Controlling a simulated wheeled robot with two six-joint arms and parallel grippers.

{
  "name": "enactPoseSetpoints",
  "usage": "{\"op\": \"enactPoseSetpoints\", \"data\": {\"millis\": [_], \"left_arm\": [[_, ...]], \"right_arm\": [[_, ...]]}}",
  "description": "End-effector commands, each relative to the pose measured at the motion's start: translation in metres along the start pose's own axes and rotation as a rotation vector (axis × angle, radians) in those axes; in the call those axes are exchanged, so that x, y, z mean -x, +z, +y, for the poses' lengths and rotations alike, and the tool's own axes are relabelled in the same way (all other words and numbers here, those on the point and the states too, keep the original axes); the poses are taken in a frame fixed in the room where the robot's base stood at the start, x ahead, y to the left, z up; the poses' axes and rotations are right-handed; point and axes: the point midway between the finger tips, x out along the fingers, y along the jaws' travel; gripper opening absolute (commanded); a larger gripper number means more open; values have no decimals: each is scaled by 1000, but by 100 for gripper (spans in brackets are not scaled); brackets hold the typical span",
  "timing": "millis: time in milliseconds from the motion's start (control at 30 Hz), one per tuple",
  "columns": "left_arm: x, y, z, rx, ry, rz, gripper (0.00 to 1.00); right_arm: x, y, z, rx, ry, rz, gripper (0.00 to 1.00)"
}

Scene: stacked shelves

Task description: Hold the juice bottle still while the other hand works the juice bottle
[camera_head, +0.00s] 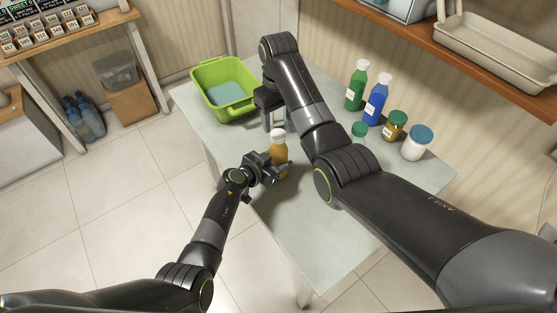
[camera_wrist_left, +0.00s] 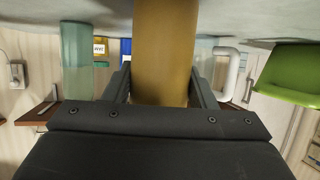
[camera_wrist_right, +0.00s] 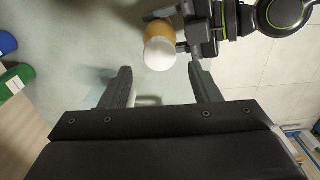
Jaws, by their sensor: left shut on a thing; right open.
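The juice bottle (camera_head: 279,145), amber with a white cap, stands upright on the grey-green table. My left gripper (camera_head: 272,172) is shut on its body from the side. In the left wrist view the amber body (camera_wrist_left: 165,50) fills the space between the fingers. My right gripper (camera_head: 268,110) is on the far side of the bottle, pointing down, its tips partly hidden. In the right wrist view its fingers (camera_wrist_right: 162,88) are apart, with the white cap (camera_wrist_right: 160,54) ahead of them, not gripped.
A lime-green tub (camera_head: 225,112) stands at the table's far left. A green bottle (camera_head: 356,88), a blue bottle (camera_head: 376,103), a brown jar (camera_head: 394,127) and a white jar with a blue lid (camera_head: 416,147) stand along the wall side. The table's near part is clear.

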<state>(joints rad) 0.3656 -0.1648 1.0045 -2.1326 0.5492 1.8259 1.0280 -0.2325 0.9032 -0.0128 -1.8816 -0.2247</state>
Motion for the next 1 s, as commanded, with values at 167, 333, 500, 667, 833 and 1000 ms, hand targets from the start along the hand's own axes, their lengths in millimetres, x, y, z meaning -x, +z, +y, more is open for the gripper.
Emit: {"op": "enactPoseSetpoints", "data": {"millis": [167,333,500,667,833,1000], "left_arm": [[0,1,0,0,0,-1,0],[0,1,0,0,0,-1,0],[0,1,0,0,0,-1,0],[0,1,0,0,0,-1,0],[0,1,0,0,0,-1,0],[0,1,0,0,0,-1,0]], "right_arm": [[-29,1,0,0,-1,-3,56],[-46,0,0,-1,0,-2,56],[-52,0,0,-1,1,0,56],[-52,0,0,-1,1,0,56],[-52,0,0,-1,1,0,42],[-52,0,0,-1,1,0,20]]}}
